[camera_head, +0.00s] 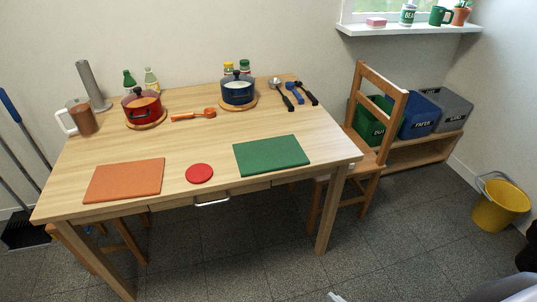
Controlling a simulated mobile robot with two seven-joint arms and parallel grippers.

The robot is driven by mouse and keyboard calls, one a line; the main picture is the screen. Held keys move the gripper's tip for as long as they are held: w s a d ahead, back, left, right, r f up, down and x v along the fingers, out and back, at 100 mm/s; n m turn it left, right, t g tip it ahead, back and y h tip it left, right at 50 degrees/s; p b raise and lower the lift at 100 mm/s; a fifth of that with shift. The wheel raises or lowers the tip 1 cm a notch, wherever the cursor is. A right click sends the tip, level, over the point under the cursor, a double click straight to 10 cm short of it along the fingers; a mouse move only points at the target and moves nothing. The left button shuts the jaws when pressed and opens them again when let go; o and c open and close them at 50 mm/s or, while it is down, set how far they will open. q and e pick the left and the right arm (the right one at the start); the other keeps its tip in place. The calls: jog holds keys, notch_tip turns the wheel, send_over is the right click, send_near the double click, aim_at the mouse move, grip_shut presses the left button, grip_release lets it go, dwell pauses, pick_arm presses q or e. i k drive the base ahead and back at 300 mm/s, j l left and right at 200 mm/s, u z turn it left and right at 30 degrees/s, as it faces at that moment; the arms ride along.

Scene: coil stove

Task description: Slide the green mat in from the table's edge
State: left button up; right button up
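The green mat (271,155) is a flat rectangle lying at the front right of the wooden table (210,145). Its near side runs along the table's front edge; I cannot tell whether it juts out past it. Nothing lies on the mat.
A red round mat (199,174) and an orange mat (125,180) lie left of the green mat. Behind are a red pot (142,107), an orange spoon (194,115), a blue pot (238,91) and dark-handled utensils (293,95). A wooden chair (369,150) stands at the right.

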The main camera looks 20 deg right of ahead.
aim_at(253, 158)
jog(key=i+l+u, duration=0.25)
jog(key=l, duration=0.3)
jog(key=l+u, duration=0.25)
jog(key=l, duration=0.25)
jog(key=i+l+u, duration=0.1)
jog(key=l+u, duration=0.15)
jog(key=l, duration=0.35)
